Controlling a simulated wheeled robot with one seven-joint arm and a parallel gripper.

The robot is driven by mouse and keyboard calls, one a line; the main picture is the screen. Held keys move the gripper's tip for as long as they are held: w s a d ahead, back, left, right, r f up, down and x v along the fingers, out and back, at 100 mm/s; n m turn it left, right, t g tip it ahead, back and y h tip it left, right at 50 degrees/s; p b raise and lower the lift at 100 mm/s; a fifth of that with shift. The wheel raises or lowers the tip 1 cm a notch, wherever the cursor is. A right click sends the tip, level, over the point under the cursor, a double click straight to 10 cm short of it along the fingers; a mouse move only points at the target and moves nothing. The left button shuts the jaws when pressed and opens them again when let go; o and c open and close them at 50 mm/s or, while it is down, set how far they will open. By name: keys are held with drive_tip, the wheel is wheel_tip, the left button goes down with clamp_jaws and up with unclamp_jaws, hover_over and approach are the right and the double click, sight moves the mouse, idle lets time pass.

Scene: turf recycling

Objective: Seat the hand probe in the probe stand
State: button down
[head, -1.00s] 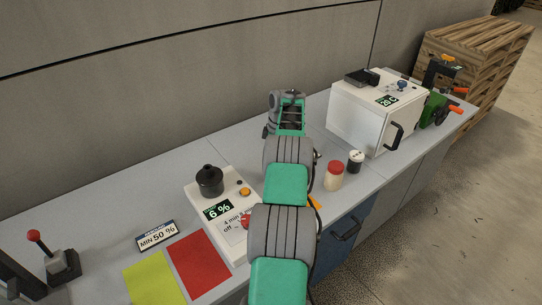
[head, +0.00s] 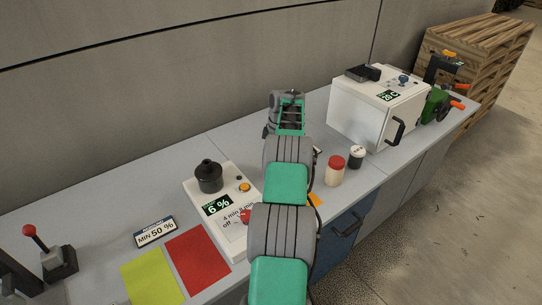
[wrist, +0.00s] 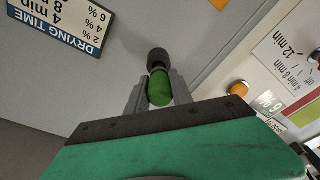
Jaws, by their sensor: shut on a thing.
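My gripper (wrist: 159,88) is shut on the green hand probe (wrist: 160,90), whose rounded green body shows between the two grey fingers in the wrist view. A dark round piece (wrist: 157,58) sits just beyond the green body; I cannot tell whether it is part of the probe or the probe stand. In the head view my arm reaches over the bench toward the wall, and its own links hide the gripper and the probe. I cannot clearly make out the probe stand in the head view.
A white device (head: 224,216) with a black pot (head: 208,176) and 6 % display stands left of my arm. A drying-time sign (wrist: 62,27) shows in the wrist view.

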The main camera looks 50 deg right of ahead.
drive_tip(key=shift+f+b, duration=0.7)
drive_tip(key=shift+f, duration=0.2)
drive_tip(key=c, duration=1)
unclamp_jaws()
drive_tip(key=shift+r, duration=0.1)
drive_tip(key=shift+c, duration=0.2)
drive_tip(key=r, duration=0.2)
drive_tip(key=r+p, duration=0.1)
drive_tip(key=r, duration=0.2)
drive_tip(key=s+r+p, duration=0.1)
drive_tip(key=r, duration=0.1)
drive_tip(key=shift+d+r, duration=0.3)
drive_tip(key=shift+r, duration=0.05)
